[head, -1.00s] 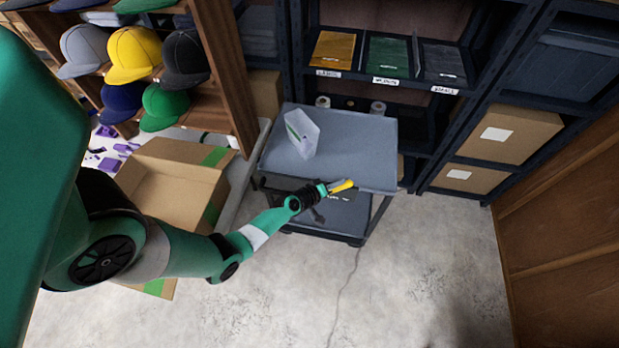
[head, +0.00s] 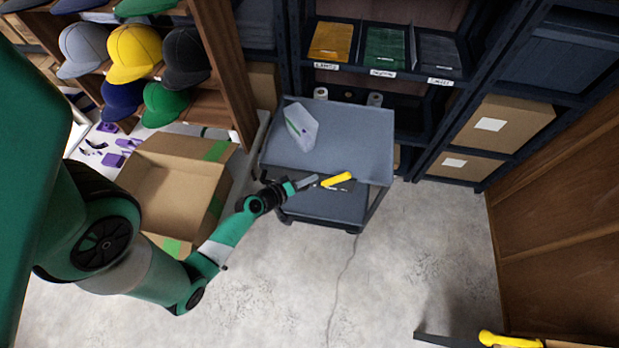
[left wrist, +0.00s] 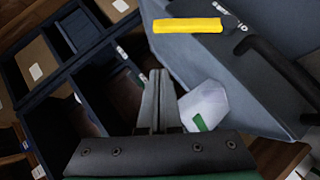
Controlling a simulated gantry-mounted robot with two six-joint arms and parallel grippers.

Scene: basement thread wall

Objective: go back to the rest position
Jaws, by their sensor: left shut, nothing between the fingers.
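My left gripper (head: 314,181) is shut and empty, in front of the grey cart's front edge. Its closed fingers also show in the left wrist view (left wrist: 160,75). A yellow object (head: 337,180) lies at the front edge of the cart (head: 350,140), just right of the fingertips in the head view. In the left wrist view the yellow object (left wrist: 187,25) lies on the grey cart, apart from the fingers. My right gripper is not in view.
A whitish packet with a green mark (head: 300,127) stands on the cart. An open cardboard box (head: 150,195) is to the left, below shelves of caps. A yellow object (head: 510,340) and a dark bar (head: 445,340) show at bottom right. The concrete floor (head: 400,250) is clear between.

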